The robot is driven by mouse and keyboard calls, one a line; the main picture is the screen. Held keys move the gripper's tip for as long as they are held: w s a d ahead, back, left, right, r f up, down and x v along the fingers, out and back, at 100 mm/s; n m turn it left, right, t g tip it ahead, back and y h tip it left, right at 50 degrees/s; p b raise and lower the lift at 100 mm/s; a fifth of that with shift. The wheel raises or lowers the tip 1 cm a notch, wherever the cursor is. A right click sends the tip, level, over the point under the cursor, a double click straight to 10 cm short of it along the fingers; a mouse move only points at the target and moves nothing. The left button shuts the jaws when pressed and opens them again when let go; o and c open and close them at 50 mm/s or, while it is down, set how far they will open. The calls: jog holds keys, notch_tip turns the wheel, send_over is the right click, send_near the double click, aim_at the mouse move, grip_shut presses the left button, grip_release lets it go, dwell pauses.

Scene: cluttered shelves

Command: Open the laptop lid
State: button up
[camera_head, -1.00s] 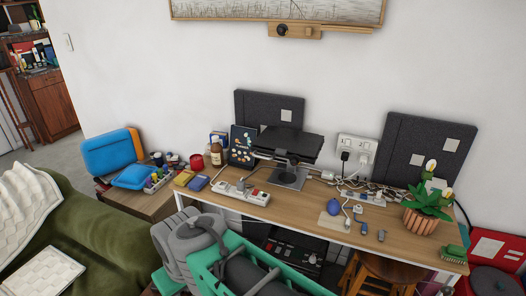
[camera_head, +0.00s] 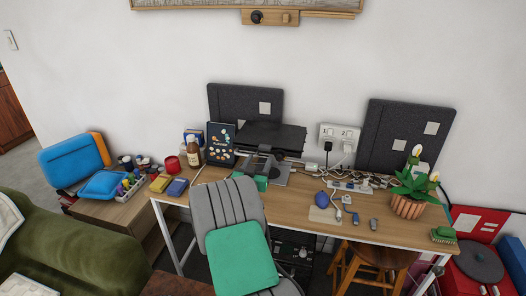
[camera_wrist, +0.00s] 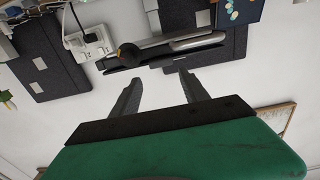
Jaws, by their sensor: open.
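The laptop (camera_head: 272,136) is a dark flat slab, apparently closed, raised on a stand (camera_head: 274,178) on the desk. In the wrist view, which is upside down, the laptop (camera_wrist: 165,55) shows nearly edge-on as thin dark and grey layers. My gripper (camera_wrist: 160,75) is open, its two dark fingers apart with nothing between them. The fingers point toward the laptop's edge, and I see no clear contact. In the head view my grey and green arm rises in front of the desk and hides part of the stand's base; the fingertips are hard to make out there.
Dark panels (camera_head: 245,105) lean on the wall behind. A wall socket (camera_head: 339,137), cables and a potted plant (camera_head: 408,205) are to the right.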

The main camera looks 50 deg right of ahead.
aim_at(264, 148)
jog(key=p+x, duration=0.1)
jog(key=x, duration=0.6)
jog(key=shift+w+d, duration=0.15)
jog(key=shift+r, duration=0.1)
jog(key=shift+c, duration=0.4)
grip_shut()
